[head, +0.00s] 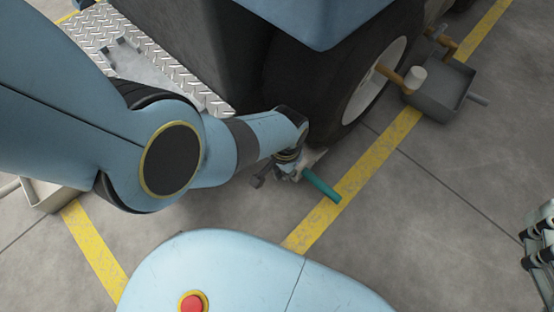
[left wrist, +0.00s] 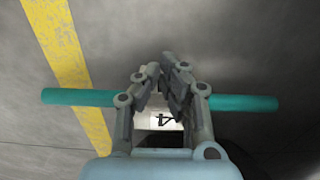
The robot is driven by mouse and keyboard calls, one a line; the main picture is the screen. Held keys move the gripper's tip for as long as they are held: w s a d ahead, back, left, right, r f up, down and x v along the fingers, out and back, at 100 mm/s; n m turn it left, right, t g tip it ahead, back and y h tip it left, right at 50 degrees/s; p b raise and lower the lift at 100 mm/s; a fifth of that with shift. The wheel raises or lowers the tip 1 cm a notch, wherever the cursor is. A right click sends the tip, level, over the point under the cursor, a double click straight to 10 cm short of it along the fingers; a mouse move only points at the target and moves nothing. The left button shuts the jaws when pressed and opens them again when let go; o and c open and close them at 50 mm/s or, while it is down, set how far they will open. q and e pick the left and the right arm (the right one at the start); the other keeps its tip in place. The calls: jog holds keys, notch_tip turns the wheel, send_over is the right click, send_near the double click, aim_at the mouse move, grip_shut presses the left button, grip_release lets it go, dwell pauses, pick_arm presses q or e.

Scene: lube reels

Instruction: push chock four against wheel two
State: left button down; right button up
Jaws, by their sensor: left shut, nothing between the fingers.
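Chock four (head: 314,158) is a pale block on the floor near the foot of a big black wheel (head: 300,80) with a white rim. I cannot tell whether chock and wheel touch. A teal bar (head: 322,185) sticks out from the chock. In the left wrist view, the chock's face with a black 4 (left wrist: 163,121) shows between my finger links, and the teal bar (left wrist: 245,102) shows on both sides. My left gripper (head: 285,172) is shut and empty in front of the bar; its fingers (left wrist: 166,75) hide the bar's middle.
A grey tray (head: 440,112) with tan-handled parts stands right of the wheel. A checker-plate step (head: 150,50) is at the upper left. The floor between is clear, with a yellow line (head: 355,180).

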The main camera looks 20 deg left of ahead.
pick_arm(q)
jog(key=s, duration=0.1)
jog(key=s+a+p, duration=0.1)
jog(key=s, duration=0.1)
jog(key=shift+s+a+r, duration=0.1)
jog(key=shift+s+r+p, duration=0.1)
jog(key=shift+r+p, duration=0.6)
jog(key=shift+p, duration=0.1)
pick_arm(e)
jog(key=s+d+f+g+h, duration=0.1)
jog(key=s+f+g, duration=0.4)
jog(key=s+f, duration=0.2)
pick_arm(q)
notch_tip(320, 180, up, 8)
jog(key=p, duration=0.6)
jog(key=shift+s+r+p, duration=0.15)
jog(key=shift+r+p, duration=0.05)
jog(key=shift+p, duration=0.15)
pick_arm(e)
notch_tip(320, 180, up, 7)
jog(key=s+d+m+g, duration=0.1)
jog(key=s+g, duration=0.1)
jog(key=g, duration=0.6)
jog(key=shift+s+f+h, duration=0.15)
jog(key=shift+s+h, duration=0.1)
jog(key=shift+h, duration=0.05)
